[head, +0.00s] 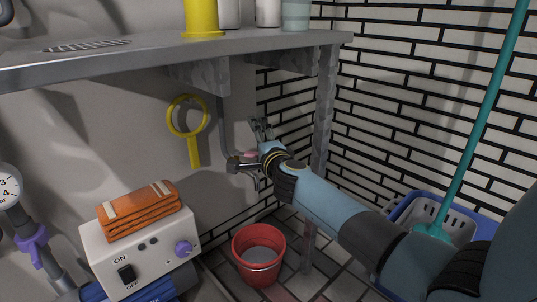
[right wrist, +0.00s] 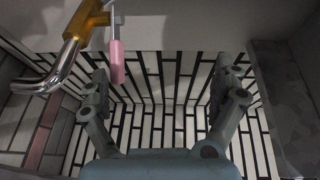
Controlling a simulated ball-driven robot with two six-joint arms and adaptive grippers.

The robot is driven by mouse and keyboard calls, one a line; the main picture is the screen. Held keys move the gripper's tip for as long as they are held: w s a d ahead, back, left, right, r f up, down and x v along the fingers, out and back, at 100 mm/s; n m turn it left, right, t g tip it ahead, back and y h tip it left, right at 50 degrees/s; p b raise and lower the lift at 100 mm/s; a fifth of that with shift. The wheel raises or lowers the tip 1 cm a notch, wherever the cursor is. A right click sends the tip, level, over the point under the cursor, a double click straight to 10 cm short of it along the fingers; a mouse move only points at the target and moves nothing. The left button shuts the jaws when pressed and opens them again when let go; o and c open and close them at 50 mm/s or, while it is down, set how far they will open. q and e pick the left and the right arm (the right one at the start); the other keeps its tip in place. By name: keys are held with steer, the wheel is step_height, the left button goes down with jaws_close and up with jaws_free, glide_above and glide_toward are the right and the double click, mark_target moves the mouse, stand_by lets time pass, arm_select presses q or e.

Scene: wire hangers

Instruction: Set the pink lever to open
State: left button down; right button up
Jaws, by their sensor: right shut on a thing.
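The pink lever (right wrist: 117,62) hangs from a brass valve body (right wrist: 88,22) on a metal pipe at the upper left of the right wrist view. In the head view the lever is a small pink patch (head: 250,155), partly hidden by my right gripper. My right gripper (head: 257,154) is at the valve under the shelf. In the right wrist view its fingers (right wrist: 162,85) stand wide apart. The lever is close to the left finger, and I cannot tell whether they touch. Clear space shows between the lever and the right finger. My left gripper is not in view.
A grey shelf (head: 130,58) with a yellow cup (head: 202,18) lies above. A yellow ring (head: 187,117) hangs on the wall. A red bucket (head: 259,272) stands below. A white switch box (head: 170,232) carries folded orange cloth (head: 140,210). A teal pole (head: 487,105) stands right.

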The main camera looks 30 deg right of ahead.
steer(key=shift+s+a+r, duration=0.1)
steer(key=shift+s+r, duration=0.25)
steer(key=shift+r, duration=0.25)
steer(key=c, duration=0.6)
steer(key=shift+s+a+f+p, duration=0.1)
steer(key=shift+s+a, duration=0.05)
steer(key=shift+s, duration=0.4)
steer(key=shift+s+a+f+p, duration=0.15)
steer(key=shift+s+a, duration=0.05)
steer(key=shift+s, duration=0.4)
steer(key=shift+s+a+f+p, duration=0.1)
steer(key=shift+s+a, duration=0.05)
steer(key=shift+s, duration=0.4)
steer(key=shift+c, duration=0.8)
steer(key=shift+f+v, duration=0.15)
steer(key=shift+v, duration=1.15)
steer(key=shift+f+v, duration=0.2)
steer(key=shift+v, duration=1.05)
steer(key=shift+p, duration=0.3)
